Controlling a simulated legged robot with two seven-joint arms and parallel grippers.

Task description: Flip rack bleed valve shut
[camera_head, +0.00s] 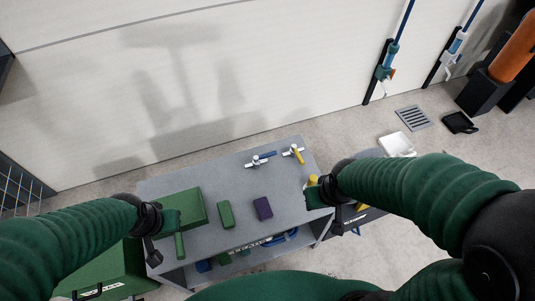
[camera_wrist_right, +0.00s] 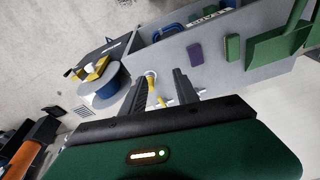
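Two small white valve fittings lie on the grey bench (camera_head: 235,185) near its far right edge. One has a blue lever (camera_head: 266,155), the other a yellow lever (camera_head: 298,156). Which is the rack bleed valve I cannot tell. My right gripper (camera_head: 318,194) is over the bench's right edge, nearer me than the yellow lever. In the right wrist view my right gripper (camera_wrist_right: 159,74) is open, with a yellow piece (camera_wrist_right: 151,86) seen between its fingers; contact is not visible. My left gripper (camera_head: 166,240) is beside the green box; its finger opening is unclear.
A green box (camera_head: 182,207), a green block (camera_head: 226,214) and a purple block (camera_head: 263,208) sit on the bench. A blue reel (camera_wrist_right: 107,86) stands beside it. The bench's far middle is clear.

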